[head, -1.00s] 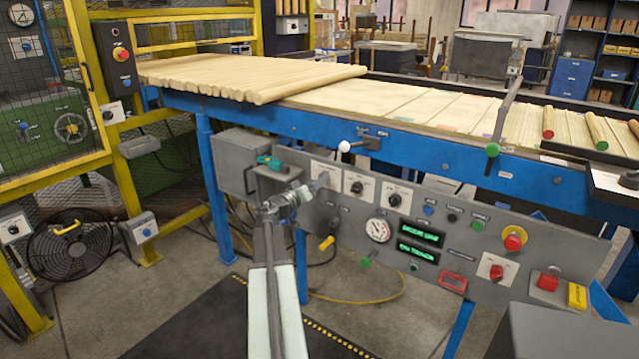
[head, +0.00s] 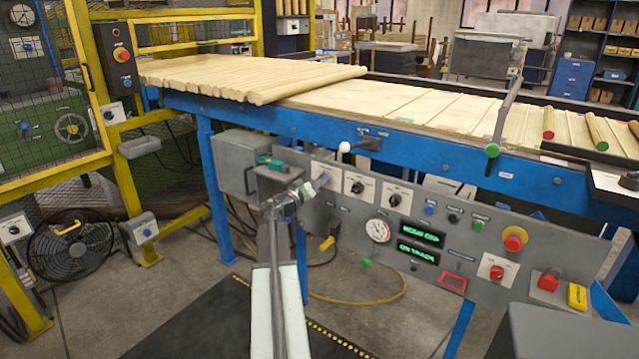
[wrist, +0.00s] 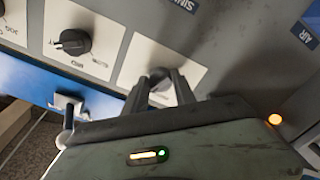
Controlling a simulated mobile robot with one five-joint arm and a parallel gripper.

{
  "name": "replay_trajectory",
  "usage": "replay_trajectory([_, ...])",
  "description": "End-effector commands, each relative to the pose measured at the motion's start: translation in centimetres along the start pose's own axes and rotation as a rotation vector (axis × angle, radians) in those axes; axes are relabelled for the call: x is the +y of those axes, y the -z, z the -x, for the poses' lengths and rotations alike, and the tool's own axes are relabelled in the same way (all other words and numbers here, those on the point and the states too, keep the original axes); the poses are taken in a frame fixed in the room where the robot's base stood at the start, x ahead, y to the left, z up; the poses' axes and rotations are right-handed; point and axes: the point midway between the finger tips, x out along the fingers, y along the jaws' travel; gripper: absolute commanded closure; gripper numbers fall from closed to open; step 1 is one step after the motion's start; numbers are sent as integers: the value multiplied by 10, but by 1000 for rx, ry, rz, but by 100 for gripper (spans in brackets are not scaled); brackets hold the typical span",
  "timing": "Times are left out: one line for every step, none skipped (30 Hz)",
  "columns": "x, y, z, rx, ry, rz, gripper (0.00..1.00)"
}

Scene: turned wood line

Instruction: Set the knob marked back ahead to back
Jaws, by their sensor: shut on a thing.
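The grey control panel (head: 350,213) hangs under the blue conveyor, with several knobs on white plates along its upper left. My gripper (head: 312,188) is at the leftmost of these plates (head: 326,171). In the wrist view my gripper (wrist: 160,82) is shut on a dark round knob (wrist: 159,73), one finger on each side. The fingers hide much of the knob, and I cannot read its mark or see where it points. The neighbouring black knob (wrist: 74,42) is free, on its own white plate.
A white-tipped lever (head: 345,147) sticks out above the panel. A grey box with a green-handled tool (head: 272,162) is just left of my gripper. A red button (head: 515,240) and a gauge (head: 377,230) are further right.

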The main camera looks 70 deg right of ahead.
Motion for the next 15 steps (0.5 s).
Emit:
replay_trajectory([0,1,-1,2,1,27,100])
replay_trajectory([0,1,-1,3,1,46,100])
replay_trajectory([0,1,-1,3,1,76,100])
replay_trajectory([0,1,-1,3,1,100,100])
replay_trajectory([0,1,-1,3,1,125,100])
replay_trajectory([0,1,-1,3,1,160,100])
replay_trajectory([0,2,-1,3,1,187,100])
replay_trajectory([0,2,-1,4,1,215,100])
replay_trajectory([0,2,-2,4,1,253,100])
replay_trajectory([0,2,-2,4,1,282,100])
replay_trajectory([0,2,-2,4,1,311,100])
replay_trajectory([1,2,-2,4,1,349,100])
replay_trajectory([1,2,-2,4,1,378,100])
replay_trajectory([1,2,-2,4,0,406,100])
replay_trajectory([1,2,-2,4,0,445,100])
